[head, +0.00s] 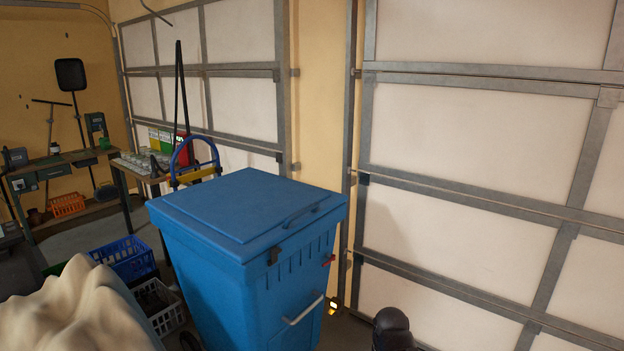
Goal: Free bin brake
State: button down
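The blue wheeled bin (240,265) stands upright in the middle of the head view with its lid (245,205) closed. A small red part (328,260) sticks out near the bin's right upper edge. A metal bar handle (302,309) is on its front side. The bin's lower part is cut off by the picture edge, and I cannot make out a brake. I cannot see my gripper's fingers in this view.
Garage doors (480,150) rise close behind and to the right. A small yellow-and-black item (333,305) shows beside the bin. A rounded black shape (392,328) is at the bottom edge. Baskets (125,258), a beige draped form (75,310) and a workbench (65,160) are left.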

aim_at(328, 262)
jog(key=z, duration=0.05)
jog(key=i, duration=1.55)
jog(key=u, duration=0.3)
